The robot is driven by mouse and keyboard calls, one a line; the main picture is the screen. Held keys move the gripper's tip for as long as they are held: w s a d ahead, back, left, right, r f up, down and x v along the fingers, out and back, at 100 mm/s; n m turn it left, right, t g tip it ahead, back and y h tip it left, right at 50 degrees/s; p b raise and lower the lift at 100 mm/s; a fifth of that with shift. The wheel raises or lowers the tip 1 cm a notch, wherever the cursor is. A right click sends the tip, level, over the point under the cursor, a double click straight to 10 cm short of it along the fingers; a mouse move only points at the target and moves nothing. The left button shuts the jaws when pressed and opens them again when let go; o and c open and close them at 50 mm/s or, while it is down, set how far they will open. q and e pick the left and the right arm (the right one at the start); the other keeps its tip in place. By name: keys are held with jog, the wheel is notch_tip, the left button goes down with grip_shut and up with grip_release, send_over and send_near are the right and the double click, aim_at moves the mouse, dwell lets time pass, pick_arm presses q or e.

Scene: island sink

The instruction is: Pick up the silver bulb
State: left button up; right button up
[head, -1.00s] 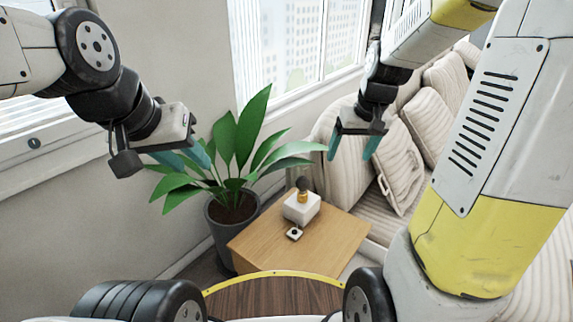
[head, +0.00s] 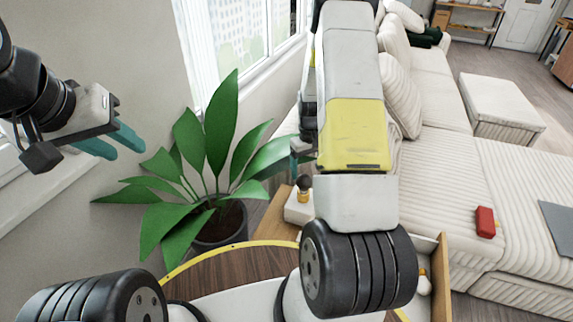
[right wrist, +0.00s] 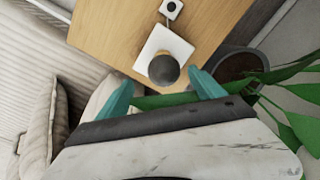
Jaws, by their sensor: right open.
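The silver bulb (head: 304,181), dark grey and round with a gold collar, stands upright on a white block-shaped base (head: 296,208) on the wooden side table. In the right wrist view the bulb (right wrist: 164,69) sits on the white base (right wrist: 158,42) and appears between my fingertips, with no visible contact. My right gripper (right wrist: 161,80) is open and empty; in the head view my right arm hides most of it, with a teal finger showing near the bulb. My left gripper (head: 129,153) is open and empty, left of the plant, far from the bulb.
A large potted plant (head: 215,150) stands left of the side table; its leaves are close to my right gripper. A small white device (right wrist: 171,8) lies on the table. An open drawer (head: 440,275) holds white items. The sofa (head: 450,180) bears a red object (head: 485,222).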

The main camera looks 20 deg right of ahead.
aim_at(305, 176)
jog(key=f, duration=0.6)
jog(key=shift+w+a+f, duration=0.1)
jog(key=shift+a+f, duration=0.15)
jog(key=shift+a, duration=0.1)
jog(key=c, duration=1.4)
